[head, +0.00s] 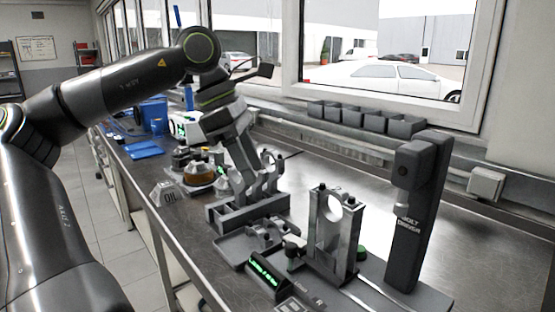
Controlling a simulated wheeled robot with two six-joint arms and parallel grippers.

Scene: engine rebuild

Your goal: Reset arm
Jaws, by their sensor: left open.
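My left arm (120,85) comes in from the left, bends at an elbow high in the picture and reaches down over the workbench. My left gripper (258,188) is open, pointing down at a grey fixture block (235,215) on the bench. The jaws overlap the block's upright parts in the picture, so I cannot tell whether they touch. I see nothing clearly held. My right gripper is not in view.
A bolt driver stand (410,220) rises at the right. A metal bracket stand (335,235), a device with a green display (268,272) and a grey tray (240,246) stand in front. The rear right bench is clear.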

